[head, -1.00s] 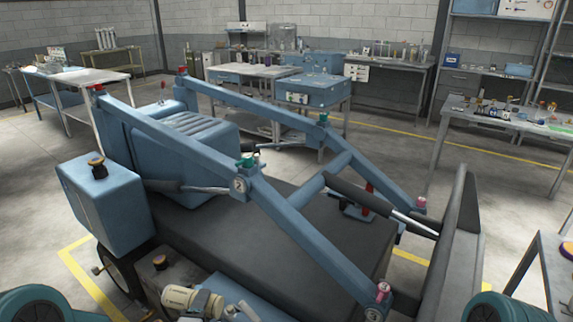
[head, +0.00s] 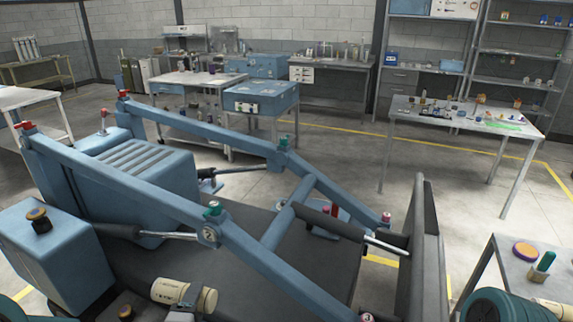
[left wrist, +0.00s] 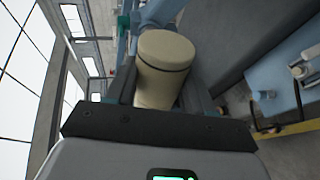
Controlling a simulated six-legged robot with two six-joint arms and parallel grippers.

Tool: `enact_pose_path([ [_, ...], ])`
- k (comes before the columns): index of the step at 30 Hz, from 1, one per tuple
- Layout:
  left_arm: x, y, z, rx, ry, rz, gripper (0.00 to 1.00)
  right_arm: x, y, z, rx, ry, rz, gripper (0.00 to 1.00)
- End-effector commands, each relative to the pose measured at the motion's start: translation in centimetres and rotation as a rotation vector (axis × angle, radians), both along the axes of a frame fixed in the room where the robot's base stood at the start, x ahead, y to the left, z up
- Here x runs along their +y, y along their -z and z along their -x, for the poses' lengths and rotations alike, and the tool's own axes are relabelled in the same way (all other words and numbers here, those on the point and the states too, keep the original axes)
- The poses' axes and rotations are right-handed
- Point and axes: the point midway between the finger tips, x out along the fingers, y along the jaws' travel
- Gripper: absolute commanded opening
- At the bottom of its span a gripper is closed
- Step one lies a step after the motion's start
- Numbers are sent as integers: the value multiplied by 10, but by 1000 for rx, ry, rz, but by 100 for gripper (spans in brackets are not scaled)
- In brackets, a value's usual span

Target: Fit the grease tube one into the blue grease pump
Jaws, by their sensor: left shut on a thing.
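My left gripper (head: 184,308) shows at the bottom of the head view, shut on a cream tube (head: 172,290). In the left wrist view the cream tube (left wrist: 162,65) stands between the jaws, its rounded end with a dark ring line facing up. I take it to be the grease tube, but its label is not readable here. My right gripper is not in view.
A large blue loader-like machine (head: 240,260) with lift arms fills the middle. At the lower right a table (head: 512,262) carries a disc and a green cylinder (head: 545,261). A bench with small items (head: 400,125) stands behind. Open floor lies between.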

Motion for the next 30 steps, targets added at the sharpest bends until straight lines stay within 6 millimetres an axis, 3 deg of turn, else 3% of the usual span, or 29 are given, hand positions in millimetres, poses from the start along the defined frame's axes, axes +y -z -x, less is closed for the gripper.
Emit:
enact_pose_path([
  [1,0,-29,4,-1,0,0,21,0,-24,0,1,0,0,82],
  [6,-2,-50,12,3,-4,1,21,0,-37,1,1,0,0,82],
  [16,-3,-46,13,2,-6,2,21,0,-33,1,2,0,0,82],
  [20,-3,-26,12,3,-5,1,21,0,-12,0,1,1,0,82],
  [22,-3,-13,11,2,-4,1,21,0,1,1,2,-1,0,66],
  [24,-3,-8,11,2,-3,1,21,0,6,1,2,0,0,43],
  [30,-4,-13,10,1,-1,1,21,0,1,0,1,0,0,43],
])
